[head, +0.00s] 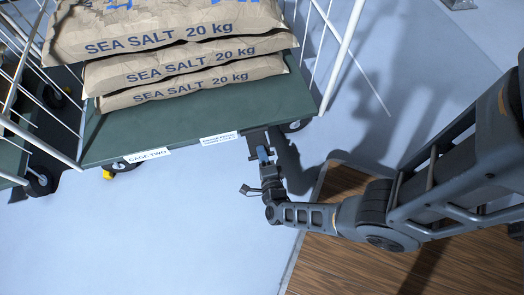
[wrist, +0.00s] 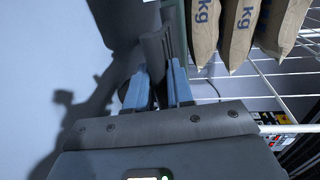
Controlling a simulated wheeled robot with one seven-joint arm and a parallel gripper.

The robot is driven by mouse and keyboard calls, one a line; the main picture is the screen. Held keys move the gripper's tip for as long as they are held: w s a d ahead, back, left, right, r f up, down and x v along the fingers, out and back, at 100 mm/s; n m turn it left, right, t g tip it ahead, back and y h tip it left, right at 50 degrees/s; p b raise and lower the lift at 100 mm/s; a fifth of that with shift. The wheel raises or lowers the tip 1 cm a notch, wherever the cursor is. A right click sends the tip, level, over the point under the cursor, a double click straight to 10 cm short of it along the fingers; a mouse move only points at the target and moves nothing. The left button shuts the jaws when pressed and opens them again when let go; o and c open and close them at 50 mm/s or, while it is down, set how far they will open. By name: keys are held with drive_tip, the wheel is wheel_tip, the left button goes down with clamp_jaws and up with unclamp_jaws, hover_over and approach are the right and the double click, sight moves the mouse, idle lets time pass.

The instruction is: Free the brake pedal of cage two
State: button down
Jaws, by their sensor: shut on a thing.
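Cage two (head: 190,120) has a green deck with a "CAGE TWO" label (head: 147,156) and a second label (head: 219,138), too small to read surely, on its front edge. A dark grey part (head: 257,139), apparently the brake pedal, sticks out below the deck's front right, near a caster (head: 294,126). My gripper (head: 264,154) reaches it from the front. In the wrist view the blue fingers of my gripper (wrist: 158,86) are closed around a dark grey upright piece (wrist: 153,48). Its lower end is hidden between the fingers.
Salt sacks (head: 185,65) are stacked on the deck between white wire sides (head: 340,60). A yellow part (head: 108,174) shows by the left front caster. Another cage (head: 12,160) stands at left. A brown wooden platform (head: 325,260) lies at lower right. The pale floor (head: 130,240) in front is clear.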

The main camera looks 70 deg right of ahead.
drive_tip(key=shift+r+g+y+p, duration=0.8)
drive_tip(key=shift+r+p, duration=0.45)
drive_tip(key=shift+p, duration=0.65)
drive_tip(key=shift+r, duration=0.15)
drive_tip(key=shift+w+d+r+p, duration=0.15)
drive_tip(key=shift+r+p, duration=0.1)
drive_tip(key=shift+p, duration=0.15)
drive_tip(key=c, duration=1.2)
unclamp_jaws()
drive_tip(key=shift+p+v, duration=1.05)
drive_tip(key=shift+v, duration=2.85)
